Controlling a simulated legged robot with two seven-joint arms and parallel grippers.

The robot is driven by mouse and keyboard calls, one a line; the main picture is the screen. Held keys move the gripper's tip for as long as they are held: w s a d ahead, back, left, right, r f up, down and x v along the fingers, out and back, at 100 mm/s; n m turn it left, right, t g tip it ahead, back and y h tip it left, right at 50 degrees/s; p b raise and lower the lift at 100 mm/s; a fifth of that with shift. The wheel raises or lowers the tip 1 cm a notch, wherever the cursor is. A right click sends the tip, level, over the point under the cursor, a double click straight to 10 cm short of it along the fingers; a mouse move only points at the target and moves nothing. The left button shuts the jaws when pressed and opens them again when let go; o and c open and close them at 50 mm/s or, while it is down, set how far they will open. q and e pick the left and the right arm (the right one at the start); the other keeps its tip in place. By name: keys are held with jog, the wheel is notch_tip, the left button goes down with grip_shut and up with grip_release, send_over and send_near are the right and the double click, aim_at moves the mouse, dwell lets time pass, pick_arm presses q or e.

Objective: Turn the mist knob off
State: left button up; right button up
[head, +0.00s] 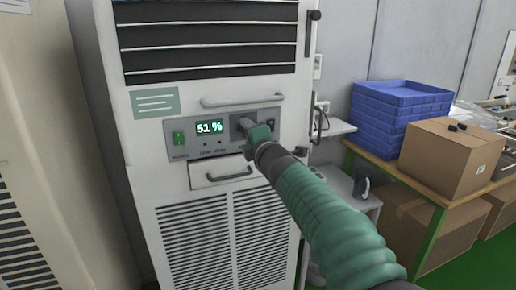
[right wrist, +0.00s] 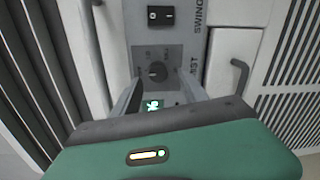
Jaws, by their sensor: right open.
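The mist knob (right wrist: 157,72) is a small dark round knob on a grey plate, with a partly hidden label beside it in the right wrist view. My right gripper (right wrist: 161,84) is open, and its two fingers point at the panel on either side of the knob. I see no finger closed on the knob, and I cannot tell whether one touches it. In the head view my right gripper (head: 248,127) is at the right part of the control panel (head: 210,146) and covers the knob. My left gripper is not in view.
The white cabinet's display (head: 209,127) reads 51%, with a green switch (head: 179,138) left of it. A black rocker switch (right wrist: 160,15) marked SWING is near the knob. Handles (head: 242,99) stick out above and below the panel. Blue crates (head: 395,112) and a cardboard box (head: 447,158) stand right.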

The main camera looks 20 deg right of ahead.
jog(key=s+b, duration=0.5)
jog(key=s, duration=0.9)
jog(key=shift+s+r, duration=0.25)
jog(key=shift+s, duration=0.15)
jog(key=shift+f, duration=0.1)
